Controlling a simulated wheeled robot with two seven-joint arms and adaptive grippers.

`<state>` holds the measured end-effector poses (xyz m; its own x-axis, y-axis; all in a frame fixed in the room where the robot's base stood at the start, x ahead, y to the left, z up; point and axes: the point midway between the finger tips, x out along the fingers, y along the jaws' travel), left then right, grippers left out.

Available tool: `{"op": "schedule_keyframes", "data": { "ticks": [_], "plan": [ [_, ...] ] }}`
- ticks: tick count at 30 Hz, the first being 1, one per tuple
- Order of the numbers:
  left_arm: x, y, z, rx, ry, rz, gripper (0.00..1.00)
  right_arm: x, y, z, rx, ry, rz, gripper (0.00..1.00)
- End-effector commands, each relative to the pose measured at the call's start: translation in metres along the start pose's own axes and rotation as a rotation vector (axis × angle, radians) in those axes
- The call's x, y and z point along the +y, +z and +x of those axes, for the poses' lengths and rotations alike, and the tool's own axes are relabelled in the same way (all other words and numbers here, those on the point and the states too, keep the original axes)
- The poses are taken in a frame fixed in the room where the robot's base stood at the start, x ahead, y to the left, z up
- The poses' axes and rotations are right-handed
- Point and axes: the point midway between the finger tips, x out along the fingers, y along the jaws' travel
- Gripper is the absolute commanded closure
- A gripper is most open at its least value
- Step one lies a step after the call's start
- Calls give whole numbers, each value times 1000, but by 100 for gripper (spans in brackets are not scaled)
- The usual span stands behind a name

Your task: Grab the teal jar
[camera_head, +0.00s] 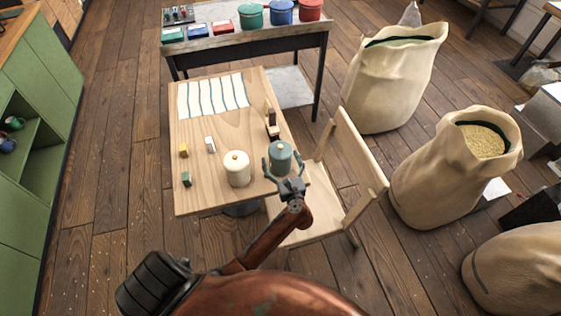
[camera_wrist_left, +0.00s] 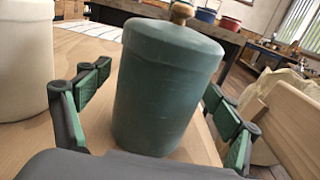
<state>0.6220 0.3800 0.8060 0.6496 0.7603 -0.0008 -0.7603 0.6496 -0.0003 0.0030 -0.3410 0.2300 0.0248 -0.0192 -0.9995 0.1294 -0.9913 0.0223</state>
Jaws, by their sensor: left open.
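The teal jar (camera_head: 280,154), with a lid and a round wooden knob, stands upright at the right front edge of the wooden table (camera_head: 195,195). My left gripper (camera_head: 284,172) is open at the near side of the jar, one finger to each side. In the left wrist view the teal jar (camera_wrist_left: 165,90) fills the space between the two open fingers of the gripper (camera_wrist_left: 152,105). I cannot tell whether either finger touches it. My right gripper is not in view.
A cream jar (camera_head: 237,170) stands close to the left of the teal jar. Small blocks (camera_head: 210,145) and a striped cloth (camera_head: 213,95) lie on the table. A wooden chair (camera_head: 350,165) is close on the right. Several sacks (camera_head: 425,185) stand beyond it.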

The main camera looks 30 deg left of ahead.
Motion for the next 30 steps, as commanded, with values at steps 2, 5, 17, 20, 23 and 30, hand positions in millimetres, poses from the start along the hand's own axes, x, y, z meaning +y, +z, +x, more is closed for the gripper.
{"op": "schedule_keyframes", "data": {
  "ticks": [2, 5, 17, 20, 23, 30],
  "plan": [
    [0, 0, 0, 0, 0, 0, 15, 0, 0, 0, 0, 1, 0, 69],
    [0, 0, 0, 0, 0, 0, 18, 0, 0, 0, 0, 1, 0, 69],
    [0, 0, 0, 0, -1, 0, 46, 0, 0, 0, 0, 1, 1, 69],
    [0, 0, 0, 0, -1, 0, 53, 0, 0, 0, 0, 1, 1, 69],
    [0, 0, 0, 0, -1, 0, 59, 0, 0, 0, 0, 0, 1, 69],
    [0, 0, 0, 0, -1, 0, 75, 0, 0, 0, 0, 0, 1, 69]
  ]
}}
